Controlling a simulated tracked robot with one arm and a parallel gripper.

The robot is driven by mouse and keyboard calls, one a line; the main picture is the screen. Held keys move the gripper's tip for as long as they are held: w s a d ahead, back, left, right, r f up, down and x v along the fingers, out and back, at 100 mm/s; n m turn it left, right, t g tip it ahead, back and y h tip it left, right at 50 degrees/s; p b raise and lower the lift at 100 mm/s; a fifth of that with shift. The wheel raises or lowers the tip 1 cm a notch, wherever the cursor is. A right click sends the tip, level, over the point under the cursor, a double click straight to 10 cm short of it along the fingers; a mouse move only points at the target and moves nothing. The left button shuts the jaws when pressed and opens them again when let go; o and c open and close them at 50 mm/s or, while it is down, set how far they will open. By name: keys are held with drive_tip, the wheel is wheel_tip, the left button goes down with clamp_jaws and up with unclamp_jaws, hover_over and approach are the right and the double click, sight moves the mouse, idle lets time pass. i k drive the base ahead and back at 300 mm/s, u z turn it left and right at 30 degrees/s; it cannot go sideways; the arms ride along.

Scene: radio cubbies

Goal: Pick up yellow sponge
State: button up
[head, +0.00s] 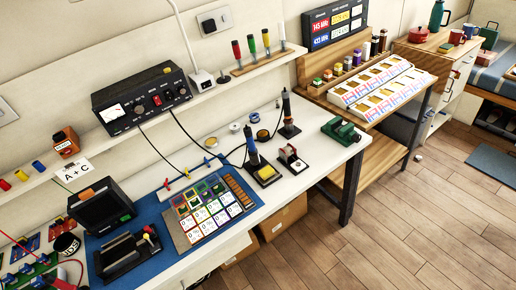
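A small yellow sponge (267,173) lies in the dark base of a soldering iron stand (253,157) on the white workbench (318,150), near the bench's front edge. The stand's upright holder rises just behind and to the left of the sponge. The sponge's top is uncovered. My gripper is not in view, so I cannot see whether it is open or shut.
A small stand (292,158) is right of the sponge, and a second upright holder (289,118) is behind. A green device (341,130) sits at the bench's right end. A blue mat (158,213) with a card grid is at left. Wooden floor (395,225) is clear at right.

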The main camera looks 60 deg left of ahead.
sight(266, 173)
drive_tip(key=u, duration=0.6)
drive_tip(key=i, duration=1.15)
drive_tip(key=u, duration=0.8)
drive_tip(key=k, duration=0.65)
drive_tip(key=u, duration=0.2)
drive_tip(key=i, duration=0.7)
drive_tip(key=z, duration=0.15)
